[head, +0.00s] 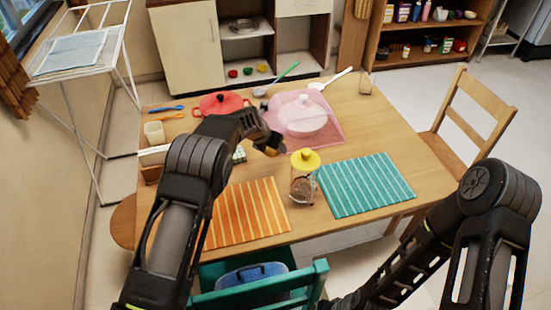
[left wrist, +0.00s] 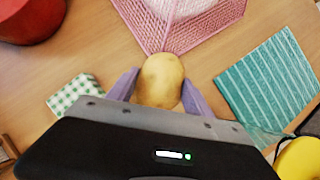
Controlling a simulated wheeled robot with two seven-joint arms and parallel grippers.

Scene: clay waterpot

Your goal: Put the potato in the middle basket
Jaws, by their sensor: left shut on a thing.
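My left gripper (left wrist: 160,85) is shut on a yellow-brown potato (left wrist: 160,80), its two fingers on either side of it. In the head view, the left gripper (head: 271,147) is above the middle of the wooden table, in front of the pink woven item (head: 332,132), which has a pale lidded dish on it. The pink item also shows in the left wrist view (left wrist: 205,28), just beyond the potato; whether it is a flat mat or a basket I cannot tell. No row of baskets is plain to see. My right arm is at the right, its gripper out of view.
A glass jar with a yellow lid (head: 304,178) stands between an orange striped mat (head: 245,212) and a teal striped mat (head: 365,185). A red pot (head: 222,104) is at the back left. A wooden chair (head: 462,125) stands at the right. A green checked item (left wrist: 75,92) is left of the potato.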

